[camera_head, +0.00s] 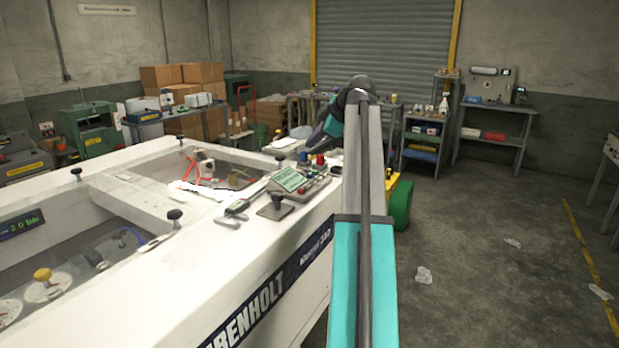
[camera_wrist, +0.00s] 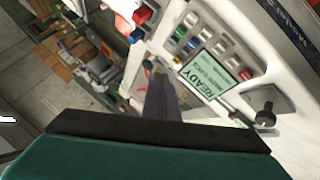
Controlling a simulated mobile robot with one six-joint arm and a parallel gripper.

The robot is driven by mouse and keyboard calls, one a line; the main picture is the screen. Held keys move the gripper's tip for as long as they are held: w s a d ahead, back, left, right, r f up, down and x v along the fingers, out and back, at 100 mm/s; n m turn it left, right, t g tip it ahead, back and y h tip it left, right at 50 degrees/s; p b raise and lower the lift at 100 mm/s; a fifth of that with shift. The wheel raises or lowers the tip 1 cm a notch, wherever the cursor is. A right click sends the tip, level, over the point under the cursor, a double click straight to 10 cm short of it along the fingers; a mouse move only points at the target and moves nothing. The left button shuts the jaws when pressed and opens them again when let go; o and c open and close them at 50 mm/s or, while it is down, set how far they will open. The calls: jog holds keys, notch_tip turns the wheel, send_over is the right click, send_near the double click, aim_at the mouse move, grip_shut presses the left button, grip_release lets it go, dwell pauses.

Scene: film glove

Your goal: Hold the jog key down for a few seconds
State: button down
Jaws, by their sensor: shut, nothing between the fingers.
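The control panel shows in the head view with a green display (camera_head: 290,180) and several small coloured keys (camera_head: 315,184) beside it. In the wrist view the display (camera_wrist: 207,72) reads READY, and the keys (camera_wrist: 192,35) lie above it. The key labels are too small to read, so I cannot tell which one is the jog key. My gripper (camera_wrist: 158,80) is shut and empty. It appears in front of the panel's edge, left of the display in the wrist view, with no visible contact with a key.
Red (camera_head: 320,159) and blue knobs stand at the panel's far end. A black knob (camera_head: 275,207) and a handled tool (camera_head: 236,208) are on the white machine top (camera_head: 250,258) nearby. Shelves and boxes (camera_head: 200,75) stand behind.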

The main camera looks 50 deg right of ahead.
aim_at(310, 176)
jog(key=shift+f+b, duration=1.4)
jog(key=shift+f, duration=2.25)
